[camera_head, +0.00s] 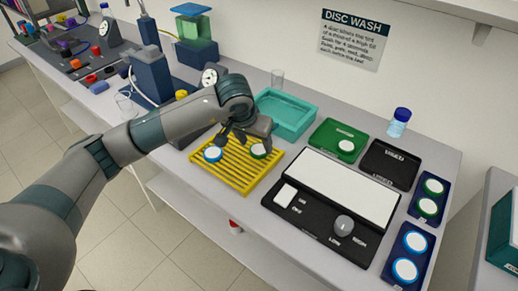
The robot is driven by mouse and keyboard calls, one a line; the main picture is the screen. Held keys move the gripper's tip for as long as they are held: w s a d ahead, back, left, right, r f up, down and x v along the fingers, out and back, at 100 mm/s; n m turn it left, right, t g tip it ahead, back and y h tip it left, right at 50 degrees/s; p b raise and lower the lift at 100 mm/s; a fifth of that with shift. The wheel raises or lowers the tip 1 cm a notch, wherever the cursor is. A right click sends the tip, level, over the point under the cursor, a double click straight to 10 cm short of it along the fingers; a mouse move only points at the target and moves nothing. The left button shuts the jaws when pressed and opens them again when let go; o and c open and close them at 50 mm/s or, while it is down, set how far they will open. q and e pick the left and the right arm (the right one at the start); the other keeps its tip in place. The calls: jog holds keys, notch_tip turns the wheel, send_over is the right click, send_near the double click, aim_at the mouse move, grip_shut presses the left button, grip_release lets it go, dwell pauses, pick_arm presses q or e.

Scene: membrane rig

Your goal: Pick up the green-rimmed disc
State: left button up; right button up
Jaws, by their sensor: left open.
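A green-rimmed disc (259,152) with a white face lies on the yellow slatted rack (236,178), toward its right side. A blue-rimmed disc (213,154) lies on the same rack to the left. My left gripper (246,138) is open and empty just above the back of the rack, close to the green-rimmed disc. I cannot tell whether it touches that disc. Another green-rimmed disc (346,146) lies on the green tray (325,134). More green-rimmed discs (428,207) sit in a dark blue holder at the right. My right gripper is out of view.
A teal basin (289,113) stands behind the rack. A black device with a white panel (338,186) and a knob (343,225) is to the right. A black "USED" tray (389,163), a bottle (399,122) and a glass (277,79) stand further back. Blue-rimmed discs (405,270) sit front right.

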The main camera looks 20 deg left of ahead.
aim_at(259, 149)
pick_arm(q)
jog(key=p+x, duration=0.1)
jog(key=x, duration=0.2)
jog(key=shift+w+r+p, duration=0.15)
jog(key=shift+w+p, duration=0.15)
jog(key=shift+p, duration=0.05)
jog(key=shift+w+f, duration=0.2)
jog(key=shift+f, duration=0.3)
jog(key=c, duration=0.8)
